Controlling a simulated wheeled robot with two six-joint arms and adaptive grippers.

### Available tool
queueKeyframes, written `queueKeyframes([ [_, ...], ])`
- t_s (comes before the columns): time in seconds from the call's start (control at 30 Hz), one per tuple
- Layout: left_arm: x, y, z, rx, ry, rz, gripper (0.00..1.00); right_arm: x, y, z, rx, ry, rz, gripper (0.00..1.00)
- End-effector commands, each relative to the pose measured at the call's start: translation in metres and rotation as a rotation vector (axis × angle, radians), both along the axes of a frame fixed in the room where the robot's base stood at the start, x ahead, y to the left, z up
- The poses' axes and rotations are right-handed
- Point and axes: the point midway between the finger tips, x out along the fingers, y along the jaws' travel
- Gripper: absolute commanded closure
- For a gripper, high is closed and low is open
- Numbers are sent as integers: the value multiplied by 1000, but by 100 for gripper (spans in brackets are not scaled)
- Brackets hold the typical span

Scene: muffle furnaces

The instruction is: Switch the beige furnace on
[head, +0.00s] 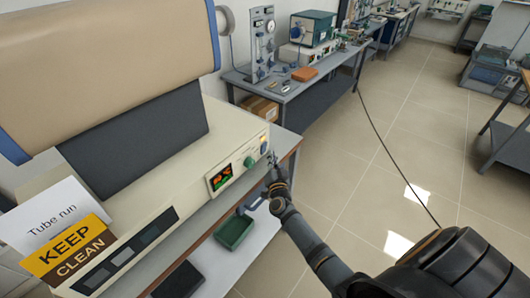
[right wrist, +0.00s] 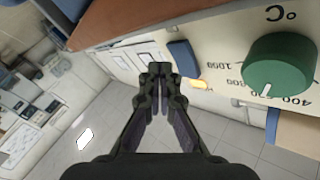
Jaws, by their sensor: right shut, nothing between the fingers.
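The beige furnace (head: 110,50) is a large rounded body on a long cream base at the left of the head view. Its front panel has a lit display (head: 221,178) with red and green figures, a green knob (head: 249,162) and a small amber lamp (head: 263,142). The right wrist view shows the green knob (right wrist: 280,68), a dark blue switch (right wrist: 184,58) and the amber lamp (right wrist: 199,84). My right gripper (head: 271,160) is shut and empty at the panel's right end. In the right wrist view its fingertips (right wrist: 160,70) appear just left of the switch; contact cannot be told.
A sign reading KEEP CLEAN (head: 68,250) and a Tube run card (head: 48,218) stand at the furnace's near end. A green tray (head: 234,231) sits on the shelf below. A bench (head: 310,85) with instruments stands behind.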

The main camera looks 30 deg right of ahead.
Motion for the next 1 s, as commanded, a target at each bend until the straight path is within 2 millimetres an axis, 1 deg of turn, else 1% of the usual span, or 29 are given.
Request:
queueKeyframes([
  [0.3, 0, 0, 18, 0, 0, 0, 60, -26, -11, 6, -3, 2, -1, 100],
  [0.5, 0, 0, 26, 0, 0, 0, 60, -42, -18, 7, -2, 2, 0, 100],
  [0.63, 0, 0, 26, 0, 0, 0, 60, -46, -19, 7, -2, 1, 0, 100],
  [1.0, 0, 0, 25, 0, 0, 0, 60, -46, -19, 6, -1, 0, 0, 100],
])
